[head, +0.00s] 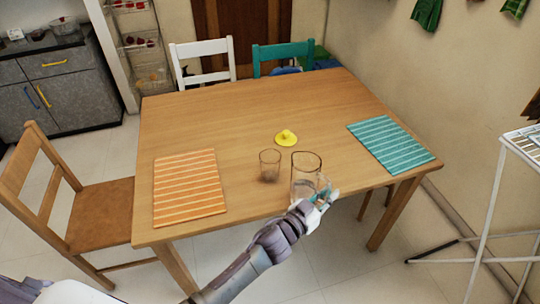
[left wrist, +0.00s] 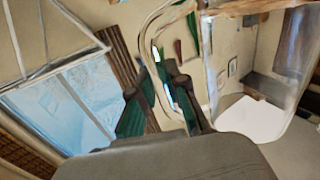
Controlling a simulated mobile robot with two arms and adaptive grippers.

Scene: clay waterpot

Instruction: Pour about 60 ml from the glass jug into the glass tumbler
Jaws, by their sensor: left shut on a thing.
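The glass jug (head: 305,165) is near the table's front edge and looks upright. I cannot tell whether its base touches the table. My left gripper (head: 322,198) is shut on the jug at its right front side. In the left wrist view, the jug's clear handle (left wrist: 150,40) runs down between the fingers of my left gripper (left wrist: 168,95), and the clear jug body (left wrist: 245,75) fills the right side. The glass tumbler (head: 269,164) stands upright on the table, just left of the jug and apart from it. The liquid level in the jug is hard to make out. My right gripper is not in view.
The wooden table (head: 225,120) also holds an orange striped mat (head: 188,187) at left, a teal striped mat (head: 391,143) at right and a small yellow object (head: 286,138) behind the glasses. A wooden chair (head: 95,208) stands at left. The back of the table is clear.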

